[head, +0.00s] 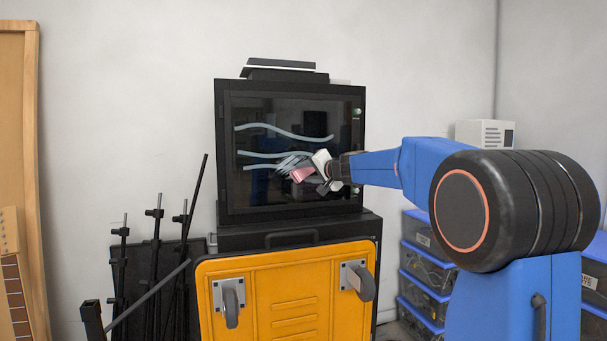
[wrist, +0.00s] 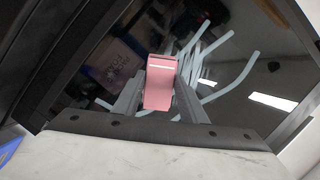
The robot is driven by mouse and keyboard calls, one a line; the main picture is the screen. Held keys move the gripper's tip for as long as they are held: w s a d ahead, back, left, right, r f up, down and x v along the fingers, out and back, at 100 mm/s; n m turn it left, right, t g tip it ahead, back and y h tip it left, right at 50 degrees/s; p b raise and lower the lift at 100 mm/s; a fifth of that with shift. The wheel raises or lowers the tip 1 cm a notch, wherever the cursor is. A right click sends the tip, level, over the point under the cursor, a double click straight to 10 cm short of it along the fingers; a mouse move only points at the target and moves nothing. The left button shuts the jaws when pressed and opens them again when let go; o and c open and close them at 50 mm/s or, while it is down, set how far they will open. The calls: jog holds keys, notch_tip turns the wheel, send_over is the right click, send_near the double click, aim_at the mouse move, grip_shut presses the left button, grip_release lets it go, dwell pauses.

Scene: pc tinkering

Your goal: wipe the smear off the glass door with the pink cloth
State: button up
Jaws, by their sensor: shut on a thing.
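The black cabinet's dark glass door (head: 260,195) faces me and also shows in the wrist view (wrist: 95,85). Pale blue-grey wavy streaks of the smear (head: 285,132) cross its upper and middle part. Shorter slanted streaks lie near my gripper, and streaks (wrist: 240,75) show around the cloth in the wrist view. My gripper (head: 312,174) is at the right half of the door, shut on the pink cloth (head: 300,174). The folded cloth (wrist: 158,92) sits between the two fingers in the wrist view. I cannot tell whether the cloth touches the glass.
A yellow panel with casters (head: 290,290) stands below the cabinet. Black stands (head: 155,250) lean at the left. Blue-edged drawers (head: 425,270) stand at the right. A flat dark device (head: 282,70) lies on the cabinet top.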

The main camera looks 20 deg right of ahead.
aim_at(312, 172)
jog(key=shift+d, duration=1.65)
jog(key=shift+a+r, duration=0.3)
jog(key=shift+a, duration=2)
jog(key=shift+a+r, duration=0.3)
jog(key=shift+a, duration=2.05)
jog(key=shift+a+r, duration=0.3)
jog(key=shift+a, duration=2)
jog(key=shift+r, duration=0.9)
jog(key=shift+w+d, duration=0.1)
jog(key=shift+d, duration=4.1)
jog(key=d, duration=0.5)
jog(key=shift+d, duration=0.2)
jog(key=shift+s, duration=0.3)
jog(key=s, duration=0.7)
jog(key=shift+s, duration=0.4)
